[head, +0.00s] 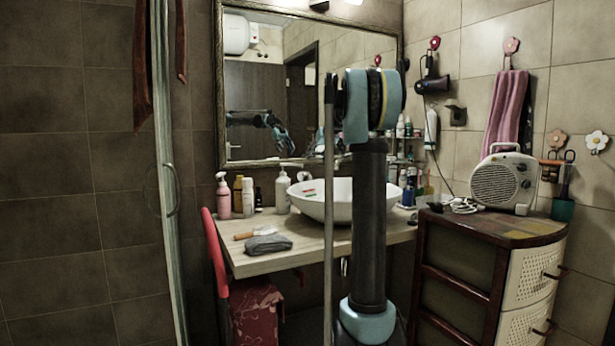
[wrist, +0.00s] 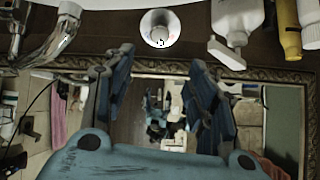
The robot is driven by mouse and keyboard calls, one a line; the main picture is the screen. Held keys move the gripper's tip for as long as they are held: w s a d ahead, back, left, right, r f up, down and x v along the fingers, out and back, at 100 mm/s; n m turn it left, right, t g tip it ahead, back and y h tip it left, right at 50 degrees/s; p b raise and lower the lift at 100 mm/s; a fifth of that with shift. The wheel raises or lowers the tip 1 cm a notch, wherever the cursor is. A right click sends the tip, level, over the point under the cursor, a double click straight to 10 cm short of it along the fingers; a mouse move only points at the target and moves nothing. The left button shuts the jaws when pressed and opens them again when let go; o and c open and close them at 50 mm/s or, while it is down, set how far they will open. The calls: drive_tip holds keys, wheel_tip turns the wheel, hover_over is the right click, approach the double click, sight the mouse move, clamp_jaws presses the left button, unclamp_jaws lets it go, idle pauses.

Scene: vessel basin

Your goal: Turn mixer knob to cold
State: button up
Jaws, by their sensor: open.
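The mixer knob (wrist: 160,27) is a small round white-and-silver knob with a dark mark in its middle, at the top centre of the wrist view. A chrome spout (wrist: 55,38) shows at the upper left there. My gripper (wrist: 155,88) has its two blue fingers spread wide and empty; in the picture the knob lies above the gap between them, apart from both. In the head view the white basin (head: 322,199) sits on the wooden counter, partly hidden by my arm column. My gripper is hidden there, though a blue arm reflects in the mirror.
The ornate-framed mirror (head: 250,80) stands behind the basin. A pink bottle (head: 223,198) and a white pump bottle (head: 282,192) stand left of it. A grey cloth (head: 268,243) lies on the counter (head: 285,260). A heater (head: 503,182) stands on a cabinet at right.

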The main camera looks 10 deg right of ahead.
sight(307, 172)
drive_tip(key=shift+g, duration=0.6)
drive_tip(key=x, duration=1.5)
drive_tip(key=shift+w+d+r, duration=0.15)
drive_tip(key=shift+w, duration=0.45)
drive_tip(key=c, duration=1.1)
